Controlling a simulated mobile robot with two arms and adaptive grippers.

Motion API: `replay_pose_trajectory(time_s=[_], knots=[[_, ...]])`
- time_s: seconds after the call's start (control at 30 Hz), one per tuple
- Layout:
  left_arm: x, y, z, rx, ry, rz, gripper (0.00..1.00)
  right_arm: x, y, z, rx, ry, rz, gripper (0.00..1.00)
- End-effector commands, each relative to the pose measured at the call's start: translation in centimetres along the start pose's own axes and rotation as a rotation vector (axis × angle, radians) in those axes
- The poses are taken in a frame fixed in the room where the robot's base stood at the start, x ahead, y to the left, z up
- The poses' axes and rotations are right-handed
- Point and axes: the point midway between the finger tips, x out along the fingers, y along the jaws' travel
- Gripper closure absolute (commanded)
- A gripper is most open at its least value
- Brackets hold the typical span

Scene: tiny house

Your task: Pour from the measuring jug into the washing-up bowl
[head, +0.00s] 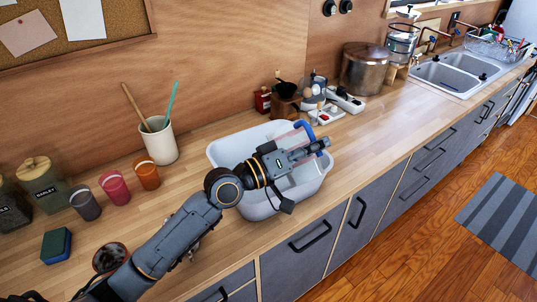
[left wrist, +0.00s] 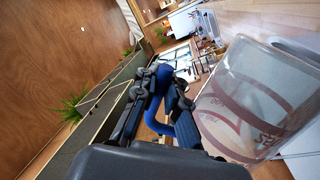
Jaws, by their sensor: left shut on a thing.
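The washing-up bowl (head: 226,148), pale grey-white and rectangular, stands on the wooden worktop in the middle of the head view. My left gripper (head: 318,147) is over the bowl's right part, shut on the blue handle of the measuring jug. The handle (head: 304,127) shows above the gripper in the head view. In the left wrist view the clear jug (left wrist: 262,98) with red markings is at right, its blue handle between the fingers of the left gripper (left wrist: 166,92). My arm hides much of the jug and bowl; the jug's tilt and contents cannot be told. My right gripper is not in view.
A utensil pot (head: 157,141), an orange cup (head: 146,174), a pink cup (head: 114,187) and a grey cup (head: 86,204) stand left of the bowl. The worktop right of the bowl is clear up to the sink (head: 455,75).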

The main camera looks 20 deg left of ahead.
Motion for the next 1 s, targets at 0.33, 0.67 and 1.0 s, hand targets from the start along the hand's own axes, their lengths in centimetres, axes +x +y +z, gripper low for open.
replay_pose_trajectory(time_s=[0.33,0.67,1.0], knots=[[-0.04,0.1,-0.3,-0.023,0.008,0.004,1.0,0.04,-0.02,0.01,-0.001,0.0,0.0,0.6],[-0.04,0.07,-0.4,-0.035,0.009,0.003,1.0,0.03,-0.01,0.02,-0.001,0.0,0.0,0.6],[-0.04,0.04,-0.53,-0.049,0.011,0.003,1.0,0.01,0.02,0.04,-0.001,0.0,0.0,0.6]])
